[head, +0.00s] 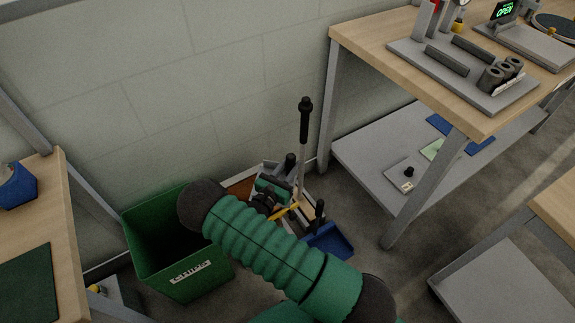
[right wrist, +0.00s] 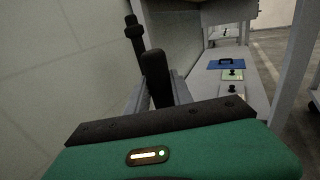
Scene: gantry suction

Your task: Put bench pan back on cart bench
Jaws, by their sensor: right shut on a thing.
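My right gripper (head: 272,186) is low near the wall, at the end of my green arm. It is shut on an upright dark handle (right wrist: 155,78), which stands between its grey fingers. The handle also shows in the head view (head: 290,160). What hangs below it is hidden, so I cannot tell whether it is the bench pan. A blue dustpan (head: 332,242) with a dark upright handle is low, just right of my gripper. My left gripper is out of view.
A broom with a black grip (head: 304,120) stands behind my gripper. A green bin (head: 180,280) is at left, beside a wooden bench (head: 66,220). At right is a workbench (head: 350,35) with a lower shelf (head: 375,150). Open floor lies between the benches.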

